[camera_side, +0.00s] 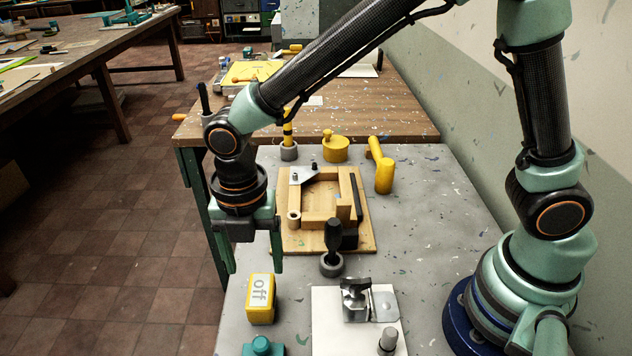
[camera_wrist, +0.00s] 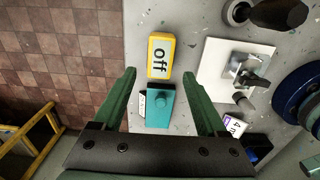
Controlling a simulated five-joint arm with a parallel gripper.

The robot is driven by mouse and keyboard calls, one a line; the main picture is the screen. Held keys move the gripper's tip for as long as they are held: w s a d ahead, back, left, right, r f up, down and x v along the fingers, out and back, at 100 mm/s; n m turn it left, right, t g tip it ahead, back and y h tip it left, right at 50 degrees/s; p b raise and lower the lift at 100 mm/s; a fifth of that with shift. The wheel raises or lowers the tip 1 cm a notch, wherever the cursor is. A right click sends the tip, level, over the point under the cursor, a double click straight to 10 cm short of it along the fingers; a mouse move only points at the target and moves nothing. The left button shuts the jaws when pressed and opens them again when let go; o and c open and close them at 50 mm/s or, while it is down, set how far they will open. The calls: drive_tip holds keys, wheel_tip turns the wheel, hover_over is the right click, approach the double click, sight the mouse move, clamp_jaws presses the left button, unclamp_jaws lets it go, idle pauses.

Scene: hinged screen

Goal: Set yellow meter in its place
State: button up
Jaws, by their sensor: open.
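The yellow meter (camera_side: 261,310), a box with a pale display reading "off", sits on the grey table below and slightly right of my gripper (camera_side: 252,258). In the wrist view the meter (camera_wrist: 152,68) lies between and just beyond my two green fingertips (camera_wrist: 158,75). My gripper is open, points down and holds nothing. It is apart from the meter in the side view. I cannot tell which spot is the meter's place.
A teal box with a knob (camera_wrist: 160,108) is near the meter. A white plate with a metal clamp (camera_side: 330,335) is right of it. A black-handled tool in a grey ring (camera_side: 332,264) and a wooden frame board (camera_side: 365,245) stand behind. Yellow items (camera_side: 335,150) stand farther back.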

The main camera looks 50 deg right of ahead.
sight(260, 289)
wheel_tip(260, 289, down, 7)
drive_tip(key=shift+r, duration=0.1)
drive_tip(key=c, duration=1.2)
drive_tip(key=shift+r, duration=2)
drive_tip(key=shift+r, duration=0.1)
wheel_tip(260, 289, up, 8)
drive_tip(key=w+d, duration=0.4)
drive_tip(key=d, duration=0.5)
drive_tip(key=w+d, duration=0.4)
drive_tip(key=d, duration=0.6)
drive_tip(key=w+d, duration=0.4)
drive_tip(key=d, duration=0.5)
drive_tip(key=shift+a+f, duration=0.15)
drive_tip(key=shift+f, duration=2.45)
